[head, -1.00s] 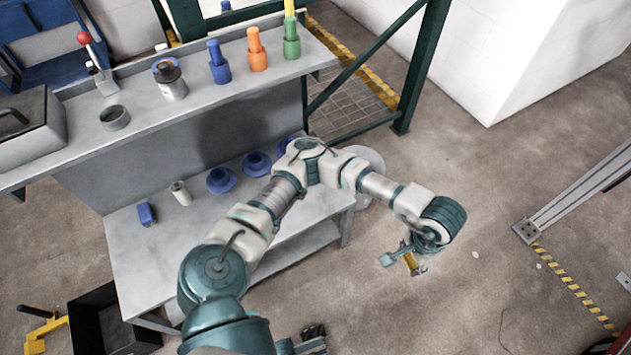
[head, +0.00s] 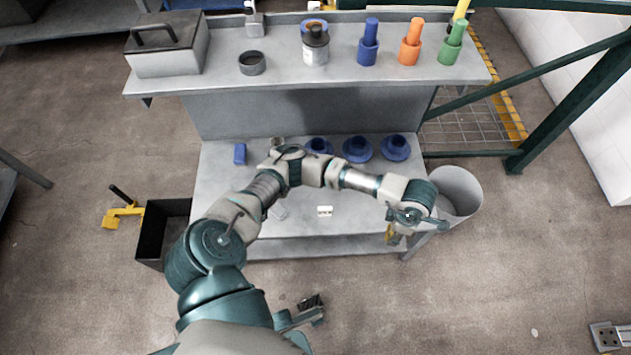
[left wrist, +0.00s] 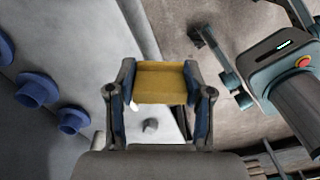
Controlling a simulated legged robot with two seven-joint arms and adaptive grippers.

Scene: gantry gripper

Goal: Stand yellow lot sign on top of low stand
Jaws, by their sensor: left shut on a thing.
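My left gripper (head: 398,232) is above the front right corner of the workbench, shut on the yellow lot sign (head: 390,234). In the left wrist view the sign (left wrist: 160,83) is a yellow block spanning between the two fingers of the gripper (left wrist: 158,100). I cannot tell for sure which thing is the low stand. A small grey piece (head: 279,211) lies on the lower bench top, partly behind my arm. A small white piece with dark marks (head: 325,211) lies to its right.
The lower bench top (head: 350,190) carries several blue flanged parts (head: 357,149) and a blue block (head: 240,154). The upper shelf (head: 285,80) holds bottles and a grey box (head: 168,50). A round bin (head: 462,188) stands right of the bench. A black crate (head: 155,235) stands left.

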